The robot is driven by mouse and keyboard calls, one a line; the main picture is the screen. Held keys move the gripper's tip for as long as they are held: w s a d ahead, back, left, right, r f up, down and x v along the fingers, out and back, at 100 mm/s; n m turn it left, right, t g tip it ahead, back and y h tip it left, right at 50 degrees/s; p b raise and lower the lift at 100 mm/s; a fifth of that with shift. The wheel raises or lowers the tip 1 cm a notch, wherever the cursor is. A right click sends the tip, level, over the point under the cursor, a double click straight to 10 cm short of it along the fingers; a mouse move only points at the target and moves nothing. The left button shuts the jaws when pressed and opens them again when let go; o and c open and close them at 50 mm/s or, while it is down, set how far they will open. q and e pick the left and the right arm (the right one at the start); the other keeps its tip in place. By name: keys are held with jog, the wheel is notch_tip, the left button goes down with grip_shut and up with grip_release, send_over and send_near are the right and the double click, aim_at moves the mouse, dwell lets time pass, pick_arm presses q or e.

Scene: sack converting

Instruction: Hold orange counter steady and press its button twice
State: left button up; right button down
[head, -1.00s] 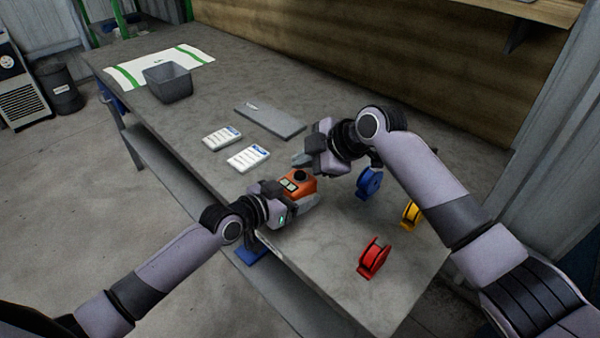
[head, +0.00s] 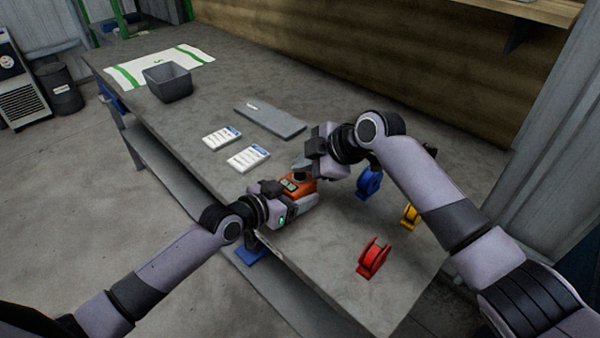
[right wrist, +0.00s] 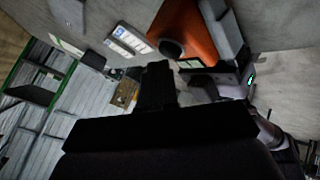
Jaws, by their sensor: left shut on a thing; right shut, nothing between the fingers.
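The orange counter (head: 303,190) sits near the front edge of the workbench, with a small display and a dark round button on top. My left gripper (head: 298,199) is shut on the counter from the front left. My right gripper (head: 301,166) is shut and empty, its fingertips right at the top of the counter by the button. In the right wrist view the orange body (right wrist: 188,25), the black button (right wrist: 170,48) and a grey finger of my left gripper (right wrist: 222,32) show. I cannot tell whether the right fingertips touch the button.
Two white label cards (head: 247,158), a grey slab (head: 269,121), a grey bin (head: 168,82) and a white-green sack (head: 125,72) lie farther left.

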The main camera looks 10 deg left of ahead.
aim_at(304, 176)
jog(key=shift+f, duration=0.65)
dwell(0.5)
jog(key=shift+r, duration=1)
jog(key=shift+r, duration=0.1)
jog(key=shift+r, duration=2.45)
pick_arm(q)
jog(key=o, duration=1.2)
jog(key=shift+o, duration=0.2)
